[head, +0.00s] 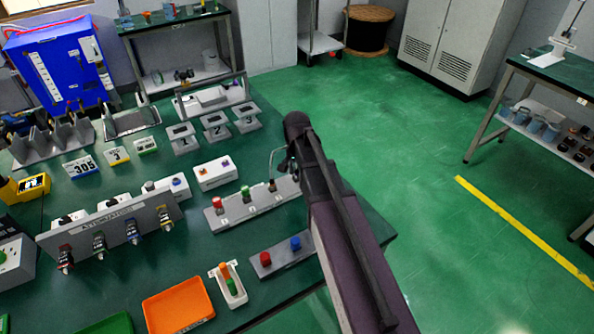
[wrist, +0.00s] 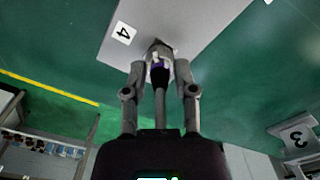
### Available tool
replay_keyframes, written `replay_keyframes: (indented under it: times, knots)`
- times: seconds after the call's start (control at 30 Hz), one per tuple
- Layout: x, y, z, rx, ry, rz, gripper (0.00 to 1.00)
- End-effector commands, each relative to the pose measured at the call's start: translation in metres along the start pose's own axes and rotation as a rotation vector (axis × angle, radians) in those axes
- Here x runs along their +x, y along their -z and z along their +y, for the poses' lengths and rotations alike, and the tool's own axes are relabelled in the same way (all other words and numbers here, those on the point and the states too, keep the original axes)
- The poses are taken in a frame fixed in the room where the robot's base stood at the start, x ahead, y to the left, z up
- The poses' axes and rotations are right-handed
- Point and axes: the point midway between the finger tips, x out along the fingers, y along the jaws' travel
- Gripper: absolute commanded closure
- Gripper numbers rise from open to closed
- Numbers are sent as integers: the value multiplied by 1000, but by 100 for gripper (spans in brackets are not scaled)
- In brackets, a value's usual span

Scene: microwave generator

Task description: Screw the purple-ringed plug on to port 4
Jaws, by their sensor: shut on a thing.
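In the wrist view my gripper (wrist: 159,74) is shut on the purple-ringed plug (wrist: 158,70). The plug is dark, with a purple band between the fingertips. A grey plate (wrist: 190,22) with the label 4 (wrist: 123,33) lies just beyond the fingertips. The plug's front end is at the pale fitting of port 4 (wrist: 157,48) at the plate's edge and seems to meet it. The fingers partly hide the joint, so I cannot tell how far it is seated.
A plate labelled 3 (wrist: 298,136) is at lower right in the wrist view. In the head view, numbered grey stands (head: 214,126) stand left of my arm. A grey rail with coloured knobs (head: 250,205) and a red-and-blue button block (head: 282,256) are close beside it.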

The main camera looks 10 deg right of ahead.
Motion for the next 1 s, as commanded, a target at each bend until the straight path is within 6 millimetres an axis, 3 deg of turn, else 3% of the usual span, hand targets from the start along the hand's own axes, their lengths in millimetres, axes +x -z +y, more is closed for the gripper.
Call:
replay_keyframes:
  times: [1.0]
  knots:
    - [0, 0, 0, 901, 0, -1, 100]
